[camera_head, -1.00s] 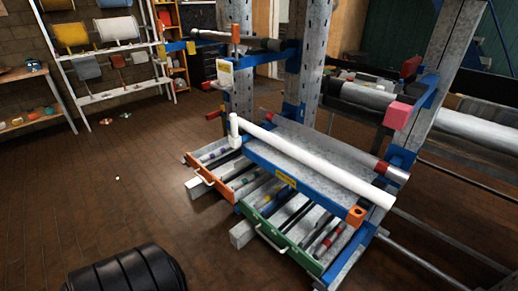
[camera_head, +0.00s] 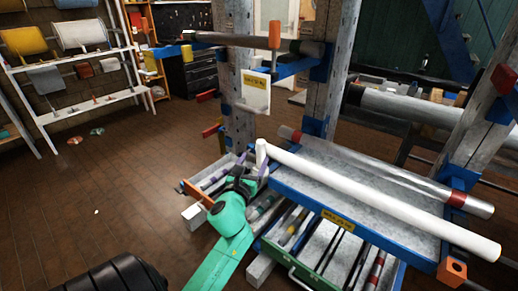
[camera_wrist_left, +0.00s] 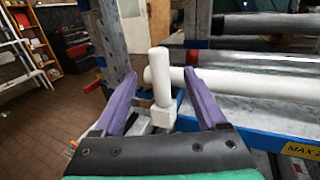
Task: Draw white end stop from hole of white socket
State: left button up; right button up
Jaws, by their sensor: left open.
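The white end stop (camera_head: 261,147) is an upright white peg at the left end of a long white roll. In the left wrist view the end stop (camera_wrist_left: 161,72) stands in a small white socket (camera_wrist_left: 162,118), whose hole is hidden by the peg. My left gripper (camera_head: 253,167) is at the near side of the end stop in the head view. In the left wrist view its purple fingers (camera_wrist_left: 148,76) are spread wide, with the end stop between them in the picture, apart from both. I cannot tell the depth between fingertips and peg. My right gripper is not in view.
The white roll (camera_head: 370,198) lies along a blue-edged shelf (camera_head: 300,199) just right of the end stop. A grey bar with a red band (camera_head: 400,178) lies behind it. Drawers with a green front (camera_head: 300,275) are below. A post (camera_head: 236,60) rises behind.

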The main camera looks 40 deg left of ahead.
aim_at(261, 141)
pick_arm(q)
jog(key=x, duration=0.8)
jog(key=shift+s+a+f, duration=0.1)
jog(key=shift+w+a, duration=0.1)
jog(key=shift+w, duration=0.35)
grip_shut()
jog(key=shift+r+p, duration=1.3)
jog(key=shift+p, duration=0.05)
jog(key=shift+r+p, duration=2.05)
jog(key=shift+r, duration=0.15)
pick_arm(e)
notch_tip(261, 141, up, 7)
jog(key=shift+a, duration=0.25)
